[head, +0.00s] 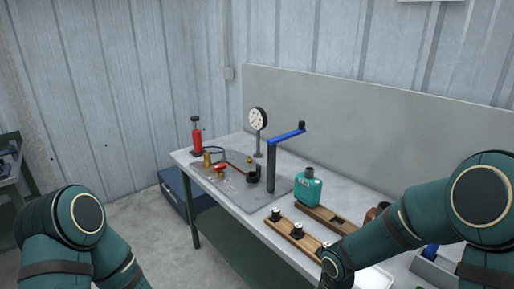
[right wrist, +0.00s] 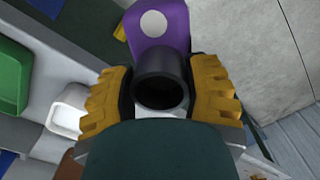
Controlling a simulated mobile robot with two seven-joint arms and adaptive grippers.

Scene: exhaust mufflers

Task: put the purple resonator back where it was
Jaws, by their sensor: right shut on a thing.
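In the right wrist view, the purple resonator (right wrist: 160,22) shows a white round spot on its body and a black open neck (right wrist: 161,78). My right gripper (right wrist: 163,92) has its yellow fingers on either side of the black neck, shut on it. In the head view the purple resonator and my right gripper cannot be made out; my right arm covers the right end of the bench. A teal resonator (head: 308,190) with a dark neck stands on a wooden rack (head: 338,220), which has bare room to its right. My left gripper is out of view.
A second wooden rack (head: 283,229) with black-topped pieces lies at the bench's front edge. A blue-handled post (head: 271,165), a round gauge (head: 257,119) and a red cylinder (head: 197,139) stand farther left. A green bin (right wrist: 12,75) shows in the wrist view.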

